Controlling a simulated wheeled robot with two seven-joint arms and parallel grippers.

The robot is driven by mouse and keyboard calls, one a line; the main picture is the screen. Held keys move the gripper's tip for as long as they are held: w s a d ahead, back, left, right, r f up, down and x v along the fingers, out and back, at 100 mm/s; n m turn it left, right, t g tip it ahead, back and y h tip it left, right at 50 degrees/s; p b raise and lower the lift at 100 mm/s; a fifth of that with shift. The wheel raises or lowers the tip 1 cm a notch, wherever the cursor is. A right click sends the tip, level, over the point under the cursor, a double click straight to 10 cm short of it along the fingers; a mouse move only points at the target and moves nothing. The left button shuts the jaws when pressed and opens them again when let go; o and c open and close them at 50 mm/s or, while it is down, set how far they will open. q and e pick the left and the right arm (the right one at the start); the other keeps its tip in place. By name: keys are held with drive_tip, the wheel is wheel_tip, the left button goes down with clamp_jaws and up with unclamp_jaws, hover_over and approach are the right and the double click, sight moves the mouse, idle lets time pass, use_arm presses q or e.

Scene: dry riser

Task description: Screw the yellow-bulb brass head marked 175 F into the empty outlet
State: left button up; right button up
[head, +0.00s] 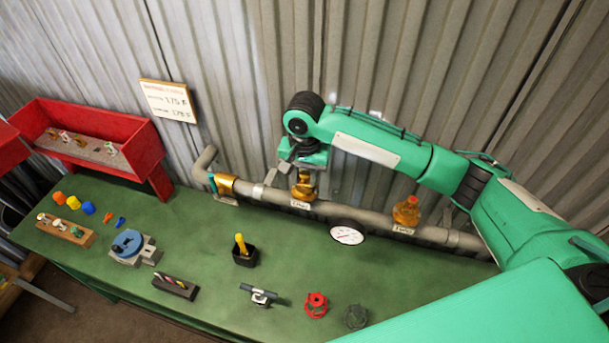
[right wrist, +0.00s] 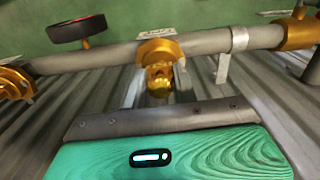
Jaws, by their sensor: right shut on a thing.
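My right gripper (head: 304,176) is over the pipe in the head view, shut on a brass head (right wrist: 158,76) with a yellow bulb. In the right wrist view the head sits between the two fingers (right wrist: 158,86), in line with a brass outlet (right wrist: 158,50) on the grey pipe (head: 332,209). Head and outlet appear to touch; I cannot tell how far the threads engage. The 175 F mark is not readable on the head. In the head view the outlet (head: 303,191) shows below the fingers, above a small white label. My left gripper is not in view.
Another brass outlet (head: 406,213) with an orange-topped head stands further right on the pipe. A round gauge (head: 347,234) hangs in front. A black cup (head: 245,257) holds a yellow item.

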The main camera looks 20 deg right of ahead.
drive_tip(key=shift+m, duration=1.2)
drive_tip(key=m, duration=0.3)
drive_tip(key=shift+r, duration=0.1)
drive_tip(key=o, duration=1.1)
drive_tip(key=shift+c, duration=0.2)
